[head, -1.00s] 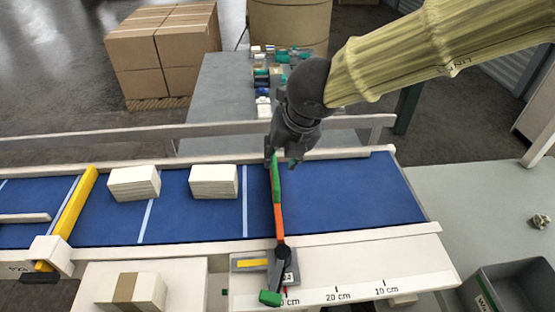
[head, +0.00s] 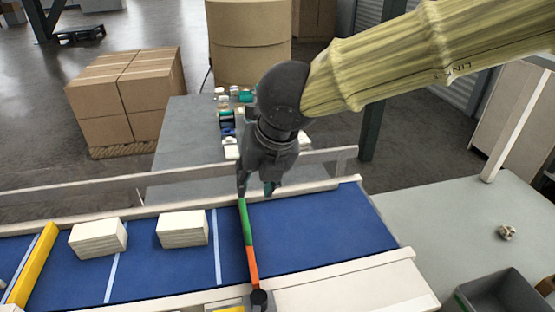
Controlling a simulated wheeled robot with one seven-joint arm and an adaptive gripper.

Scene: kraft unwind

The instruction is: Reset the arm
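My gripper (head: 257,191) hangs from the arm at the middle of the head view, pointing down over the blue belt. Its two fingers show apart, with nothing seen between them. A slim green and orange bar (head: 248,238) runs across the belt from just below the left fingertip to a black knob (head: 259,298) at the front edge. I cannot tell whether the fingertip touches the bar's green end. The near end of the bar assembly is cut off by the picture's bottom edge.
Two white stacks (head: 182,229) (head: 98,238) sit on the blue belt (head: 310,232) left of the bar. A yellow bar (head: 33,264) crosses the belt further left. A dark bin (head: 505,300) stands at lower right. A grey table (head: 185,132) with small items lies behind. The belt's right part is clear.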

